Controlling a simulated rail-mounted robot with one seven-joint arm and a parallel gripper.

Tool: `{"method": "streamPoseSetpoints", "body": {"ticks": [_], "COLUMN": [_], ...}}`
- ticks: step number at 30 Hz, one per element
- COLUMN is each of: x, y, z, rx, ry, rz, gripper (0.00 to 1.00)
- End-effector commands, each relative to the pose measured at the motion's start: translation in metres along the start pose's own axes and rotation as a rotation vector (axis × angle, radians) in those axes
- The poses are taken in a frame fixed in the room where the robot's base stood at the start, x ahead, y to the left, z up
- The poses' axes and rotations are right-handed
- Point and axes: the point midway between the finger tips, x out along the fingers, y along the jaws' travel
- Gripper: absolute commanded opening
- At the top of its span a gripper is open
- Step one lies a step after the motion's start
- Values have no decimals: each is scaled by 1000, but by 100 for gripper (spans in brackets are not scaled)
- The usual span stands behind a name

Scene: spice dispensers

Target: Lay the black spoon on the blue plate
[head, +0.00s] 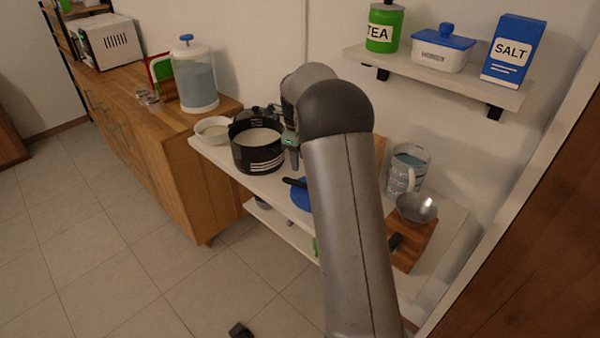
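A blue round thing (301,197), which looks like the blue plate, sits on the white shelf top, mostly hidden behind my arm. A short black piece (294,183) shows at its left edge; it may be the black spoon's handle, but the rest is hidden. I cannot tell whether it rests on the blue thing or is above it. My gripper (294,163) points down just above and behind that black piece. My arm hides much of the gripper, and its fingers are too small to read.
A black pot (257,146) with pale contents and a white bowl (212,129) stand left of my gripper. A glass jug (408,168), a metal bowl (416,208) and a wooden board (418,245) are at right. A wall shelf (455,76) hangs above.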

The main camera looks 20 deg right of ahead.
Motion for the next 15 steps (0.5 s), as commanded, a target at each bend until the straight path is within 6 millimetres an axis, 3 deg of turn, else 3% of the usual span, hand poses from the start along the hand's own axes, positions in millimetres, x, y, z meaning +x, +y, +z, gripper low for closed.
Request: {"method": "streamPoseSetpoints", "body": {"ticks": [6, 12, 15], "x": [-30, -37, -45], "y": [0, 2, 16], "z": [0, 0, -3], "rx": [0, -7, -100], "ry": [-2, -1, -7], "rz": [-1, 1, 2], "gripper": [40, 40, 40]}}
